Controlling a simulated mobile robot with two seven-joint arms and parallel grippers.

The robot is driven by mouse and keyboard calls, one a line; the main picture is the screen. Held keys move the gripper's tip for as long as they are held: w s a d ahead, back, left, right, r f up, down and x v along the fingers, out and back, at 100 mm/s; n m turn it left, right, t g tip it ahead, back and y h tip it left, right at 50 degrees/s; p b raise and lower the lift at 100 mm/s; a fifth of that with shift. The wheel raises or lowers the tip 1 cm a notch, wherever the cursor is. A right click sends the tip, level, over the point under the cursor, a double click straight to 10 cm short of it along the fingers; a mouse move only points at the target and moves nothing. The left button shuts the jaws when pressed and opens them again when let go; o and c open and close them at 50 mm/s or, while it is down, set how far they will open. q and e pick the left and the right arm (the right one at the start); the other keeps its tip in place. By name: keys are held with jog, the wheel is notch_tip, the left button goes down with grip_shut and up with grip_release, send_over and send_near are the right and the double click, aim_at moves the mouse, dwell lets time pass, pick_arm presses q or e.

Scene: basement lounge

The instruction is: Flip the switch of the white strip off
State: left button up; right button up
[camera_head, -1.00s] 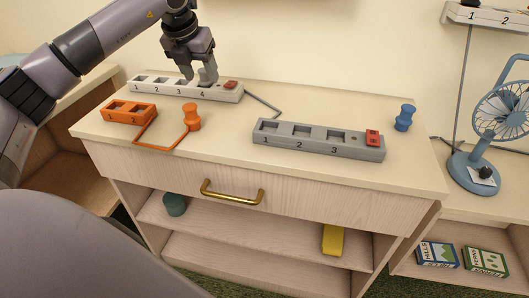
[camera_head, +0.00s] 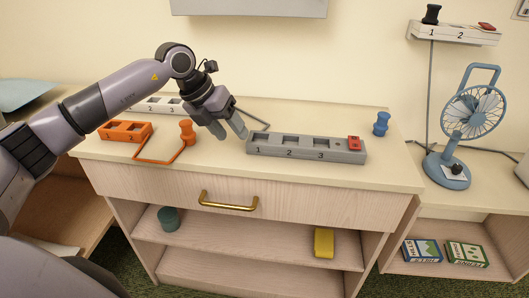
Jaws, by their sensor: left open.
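A white strip (camera_head: 158,103) lies at the back left of the cabinet top. My left arm covers its left end, and the gripper hides its right end with the red switch. A second white strip (camera_head: 455,34) is mounted high at the right, with a black plug in it and a red switch (camera_head: 487,26) at its right end. My left gripper (camera_head: 230,131) is open and empty, pointing down in front of the first white strip, close to the left end of a grey strip. My right gripper is not in view.
The grey strip (camera_head: 305,149) with a red switch lies mid-top. An orange strip (camera_head: 125,131), its cord and an orange plug (camera_head: 187,132) are at the left. A blue plug (camera_head: 381,123) stands at the right. A blue fan (camera_head: 472,112) stands beyond it.

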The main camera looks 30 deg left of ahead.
pick_arm(q)
jog(key=s+d+f+h+p, duration=0.1)
jog(key=d+h, duration=0.3)
jog(key=d, duration=0.6)
jog(key=shift+s+f+m+g, duration=0.3)
jog(key=shift+s+f+m, duration=0.1)
jog(key=shift+f, duration=0.25)
jog(key=shift+d, duration=0.2)
